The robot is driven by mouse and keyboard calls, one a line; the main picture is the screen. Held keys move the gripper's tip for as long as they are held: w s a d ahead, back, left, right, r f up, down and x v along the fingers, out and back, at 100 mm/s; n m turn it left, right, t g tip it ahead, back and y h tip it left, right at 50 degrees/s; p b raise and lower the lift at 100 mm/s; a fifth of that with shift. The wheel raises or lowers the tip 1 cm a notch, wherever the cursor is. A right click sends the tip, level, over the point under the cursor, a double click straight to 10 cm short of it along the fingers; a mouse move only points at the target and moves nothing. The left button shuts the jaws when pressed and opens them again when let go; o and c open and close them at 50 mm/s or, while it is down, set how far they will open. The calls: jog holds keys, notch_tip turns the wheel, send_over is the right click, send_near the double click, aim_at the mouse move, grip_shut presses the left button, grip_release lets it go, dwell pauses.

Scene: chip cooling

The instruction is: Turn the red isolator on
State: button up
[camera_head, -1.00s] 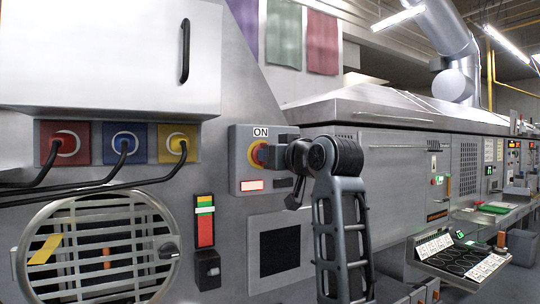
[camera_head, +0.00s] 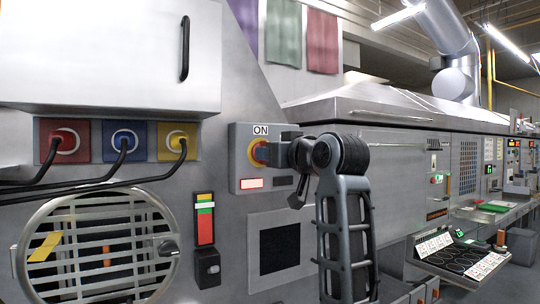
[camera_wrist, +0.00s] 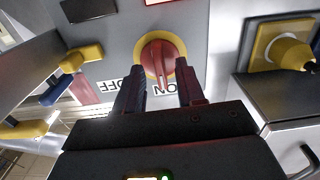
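The red isolator knob (camera_head: 259,153) sits on a yellow ring on a grey box (camera_head: 242,136) with an ON label above it. In the wrist view, which is upside down, the knob (camera_wrist: 161,62) shows its grip bar roughly upright, in line with the ON label; an OFF label (camera_wrist: 106,86) is to one side. My gripper (camera_wrist: 160,80) is open, its two fingers spread apart on either side of the knob's ON end, with clear gaps. In the head view my gripper (camera_head: 278,152) is just right of the knob and hides its right part.
A pinkish-red lit strip (camera_head: 252,184) is below the knob. Red, blue and yellow sockets with black cables (camera_head: 123,141) are to the left. A coloured indicator bar (camera_head: 205,219) and a round slatted grille (camera_head: 95,245) are below left. A yellow connector (camera_wrist: 280,48) stands out beside the box.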

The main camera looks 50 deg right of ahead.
jog(key=v, duration=0.6)
jog(key=shift+s+b, duration=0.35)
jog(key=shift+b, duration=0.1)
jog(key=a+f, duration=0.3)
jog(key=f, duration=0.6)
jog(key=a+f, duration=0.3)
jog(key=f, duration=0.6)
jog(key=s+a+f+g+y, duration=0.1)
jog(key=s+a+f, duration=0.25)
jog(key=f, duration=0.35)
jog(key=s+a+f+y, duration=0.1)
jog(key=s+a+f, duration=0.25)
jog(key=f, duration=0.35)
jog(key=s+a+f+n+g+y, duration=0.1)
jog(key=s+a+f, duration=0.2)
jog(key=s+f, duration=0.3)
jog(key=s+a+f, duration=0.3)
jog(key=s, duration=0.5)
jog(key=s+a+n+y, duration=0.1)
jog(key=s+a, duration=0.1)
jog(key=s, duration=0.6)
jog(key=s+a+n+y, duration=0.1)
jog(key=s+a, duration=0.1)
jog(key=s, duration=0.7)
jog(key=shift+a+g, duration=0.25)
jog(key=shift+g, duration=0.05)
jog(key=shift+s, duration=0.1)
jog(key=shift+c, duration=0.2)
